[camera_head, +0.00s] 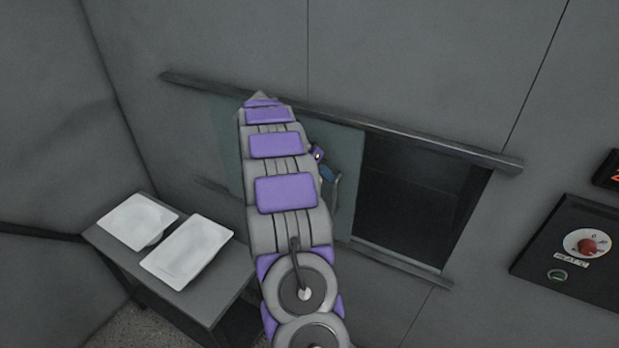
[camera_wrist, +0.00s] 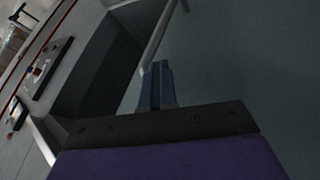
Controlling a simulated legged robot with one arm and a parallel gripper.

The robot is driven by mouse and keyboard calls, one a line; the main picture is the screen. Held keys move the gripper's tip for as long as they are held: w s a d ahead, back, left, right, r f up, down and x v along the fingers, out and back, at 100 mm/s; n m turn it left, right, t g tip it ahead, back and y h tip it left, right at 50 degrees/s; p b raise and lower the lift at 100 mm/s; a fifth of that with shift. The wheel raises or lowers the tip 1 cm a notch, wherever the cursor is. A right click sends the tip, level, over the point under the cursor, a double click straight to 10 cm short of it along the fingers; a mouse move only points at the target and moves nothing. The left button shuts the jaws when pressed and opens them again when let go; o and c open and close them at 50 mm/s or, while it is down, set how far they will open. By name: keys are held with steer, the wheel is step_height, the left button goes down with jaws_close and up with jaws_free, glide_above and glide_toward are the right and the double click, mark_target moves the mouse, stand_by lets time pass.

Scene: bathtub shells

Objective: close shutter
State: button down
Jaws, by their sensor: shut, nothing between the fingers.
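The shutter (camera_head: 349,150) is a grey-green sliding panel between two rails on the wall. It stands to the left, and the dark opening (camera_head: 405,205) to its right is uncovered. A thin pale handle (camera_head: 335,194) stands near the panel's right edge; it also shows in the wrist view as a light bar (camera_wrist: 159,37). My gripper (camera_head: 328,173) is shut and empty, right beside the handle. Its blue fingers (camera_wrist: 157,85) overlap the handle's near end in the wrist view; I cannot tell whether they touch. My arm hides much of the panel's left part.
The upper rail (camera_head: 430,143) and lower rail (camera_head: 400,263) run along the wall. A control panel (camera_head: 575,250) with a red knob is at the right. Two white shells (camera_head: 188,251) lie on a grey table (camera_head: 225,278) at the lower left.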

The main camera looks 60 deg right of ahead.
steer(key=s+d+b, duration=0.2)
steer(key=s+b, duration=1)
steer(key=s, duration=2.2)
steer(key=shift+s+d, duration=0.35)
steer(key=shift+s, duration=0.05)
steer(key=shift+r, duration=0.1)
steer(key=w+f+b, duration=0.1)
steer(key=w+b, duration=0.1)
steer(key=w, duration=0.3)
steer(key=p+v, duration=0.2)
steer(key=v, duration=0.7)
steer(key=shift+r+p, duration=0.4)
steer(key=shift+s, duration=0.1)
